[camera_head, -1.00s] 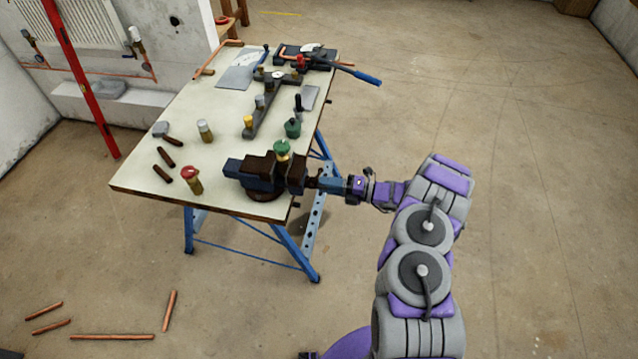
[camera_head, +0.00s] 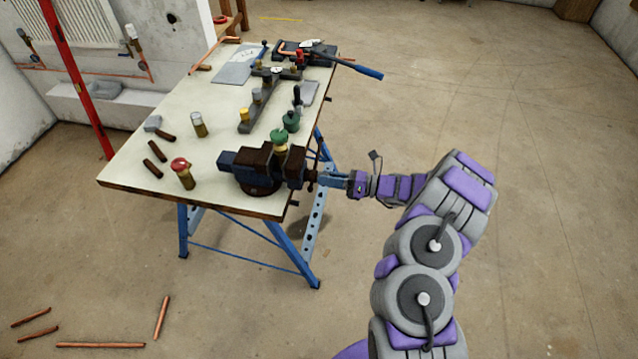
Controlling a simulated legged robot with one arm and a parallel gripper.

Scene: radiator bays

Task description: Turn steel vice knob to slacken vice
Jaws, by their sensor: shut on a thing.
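The blue and dark brown vice (camera_head: 258,166) sits at the near right edge of the workbench. A green-topped brass valve (camera_head: 279,139) stands upright at its jaws, apparently held between them. My gripper (camera_head: 322,180) reaches in from the right at the vice's screw end and is shut on the steel vice knob. The knob (camera_head: 312,178) is small in the picture and mostly hidden by the gripper's blue fingers.
The bench top (camera_head: 190,100) holds a red-topped valve (camera_head: 183,172), a silver-capped valve (camera_head: 199,124), a green valve (camera_head: 291,121), a dark manifold (camera_head: 258,104) and a blue-handled bender (camera_head: 345,66). Copper pipes (camera_head: 100,345) lie on the floor. Floor right of the bench is clear.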

